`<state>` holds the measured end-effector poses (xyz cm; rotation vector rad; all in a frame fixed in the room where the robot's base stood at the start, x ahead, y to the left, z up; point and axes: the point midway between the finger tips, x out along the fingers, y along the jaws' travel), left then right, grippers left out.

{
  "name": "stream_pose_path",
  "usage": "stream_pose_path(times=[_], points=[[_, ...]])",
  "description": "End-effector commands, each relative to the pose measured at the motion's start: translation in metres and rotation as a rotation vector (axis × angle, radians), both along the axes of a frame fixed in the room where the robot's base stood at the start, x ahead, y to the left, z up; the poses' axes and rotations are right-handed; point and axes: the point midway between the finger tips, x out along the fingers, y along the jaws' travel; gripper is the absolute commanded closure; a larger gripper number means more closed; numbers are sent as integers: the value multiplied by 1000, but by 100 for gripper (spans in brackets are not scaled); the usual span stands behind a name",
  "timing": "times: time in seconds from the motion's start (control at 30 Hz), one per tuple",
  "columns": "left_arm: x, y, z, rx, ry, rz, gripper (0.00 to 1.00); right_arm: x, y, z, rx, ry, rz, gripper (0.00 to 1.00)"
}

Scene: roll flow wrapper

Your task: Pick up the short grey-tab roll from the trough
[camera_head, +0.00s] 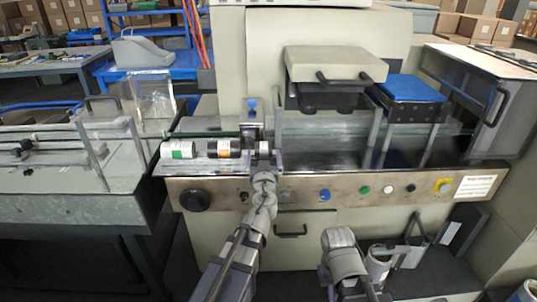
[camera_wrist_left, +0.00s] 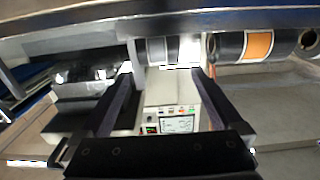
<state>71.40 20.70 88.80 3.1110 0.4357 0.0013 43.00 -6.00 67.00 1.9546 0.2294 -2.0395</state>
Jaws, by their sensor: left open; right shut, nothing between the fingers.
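The short grey-tab roll (camera_wrist_left: 158,50), pale with a grey band, lies in the trough (camera_head: 345,158). In the left wrist view it sits ahead of my left gripper (camera_wrist_left: 162,73), roughly in line with the gap between the fingers. The fingers are open and the roll is not clamped. In the head view my left gripper (camera_head: 263,152) is at the trough and partly hides the short roll (camera_head: 264,147). My right gripper (camera_head: 338,240) is low in front of the machine, away from the trough, shut and empty; its fingertips are not clear.
A black roll with an orange label (camera_head: 224,149) lies just left of my left gripper. A white roll with a green label (camera_head: 178,149) lies further left. The machine's button panel (camera_head: 340,192) runs below the trough. The trough looks clear to the right.

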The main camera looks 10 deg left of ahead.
Motion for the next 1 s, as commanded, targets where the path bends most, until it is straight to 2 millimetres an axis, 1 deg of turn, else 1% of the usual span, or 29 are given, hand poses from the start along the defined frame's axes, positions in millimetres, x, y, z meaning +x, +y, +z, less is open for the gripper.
stream_pose_path(times=[0.03, 0.13, 0.2, 0.33, 0.43, 0.73, 0.8, 1.0], points=[[7, 1, 0, 0, 0, 1, 0, 0, 0, 0, 0, 0, 0, 100], [18, 4, 0, 0, 0, 2, 0, 0, 0, 0, 0, 0, 0, 100], [22, 6, 0, 0, 0, 2, 0, 0, 0, 0, 0, 0, 0, 100], [22, 6, -1, 0, 1, 1, 0, 0, 0, -1, 0, 0, 0, 100], [29, 8, -2, 0, 1, 2, 0, 0, 0, -2, 0, 0, 0, 100], [69, 17, -4, 0, 1, 2, 0, 0, 0, -4, 0, 0, 0, 100], [72, 18, -4, 0, 1, 2, 0, 0, 0, -4, 0, 0, 0, 100], [71, 18, -4, 0, 1, 1, 1, 0, 0, -4, 0, 0, 0, 100]])
